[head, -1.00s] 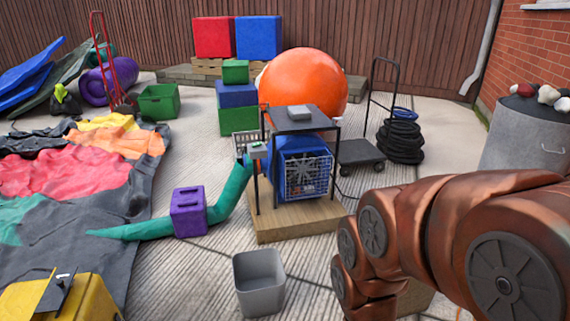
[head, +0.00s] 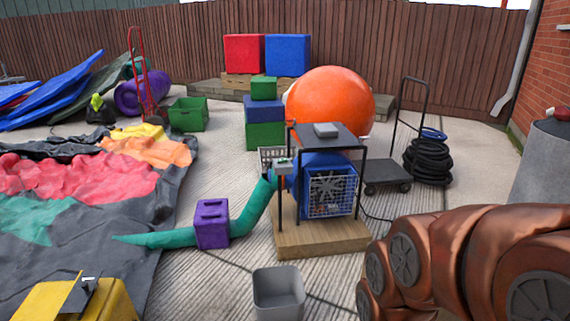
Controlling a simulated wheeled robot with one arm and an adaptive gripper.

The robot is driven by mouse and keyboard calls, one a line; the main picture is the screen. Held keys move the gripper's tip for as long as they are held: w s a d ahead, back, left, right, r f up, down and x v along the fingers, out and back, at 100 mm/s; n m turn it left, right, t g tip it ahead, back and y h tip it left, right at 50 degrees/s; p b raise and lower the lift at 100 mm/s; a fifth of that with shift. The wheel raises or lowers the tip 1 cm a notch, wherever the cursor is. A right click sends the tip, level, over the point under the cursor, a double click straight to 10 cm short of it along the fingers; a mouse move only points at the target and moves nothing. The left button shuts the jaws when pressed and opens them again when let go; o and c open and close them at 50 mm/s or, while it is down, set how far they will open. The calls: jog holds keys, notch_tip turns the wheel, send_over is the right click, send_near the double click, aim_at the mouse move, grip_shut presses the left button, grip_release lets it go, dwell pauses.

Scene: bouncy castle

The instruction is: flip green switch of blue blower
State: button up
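The blue blower (head: 312,167) stands on a wooden platform (head: 318,241), inside a dark metal frame with a flat top (head: 345,138). Its front has a wire grille over a fan (head: 330,191). A small grey box (head: 282,167) sits at the frame's left side, with a tiny green spot on it; I cannot make out whether this is the green switch. A teal tube (head: 255,208) runs from the blower's left side down to the ground. My copper-coloured arm fills the lower right, right of the platform. My gripper is outside the view.
A grey bin (head: 278,292) stands in front of the platform. A purple box (head: 212,223) sits on the tube. A flat trolley (head: 385,175) and a black hose coil (head: 428,158) are behind right. A yellow machine (head: 95,298) is at lower left.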

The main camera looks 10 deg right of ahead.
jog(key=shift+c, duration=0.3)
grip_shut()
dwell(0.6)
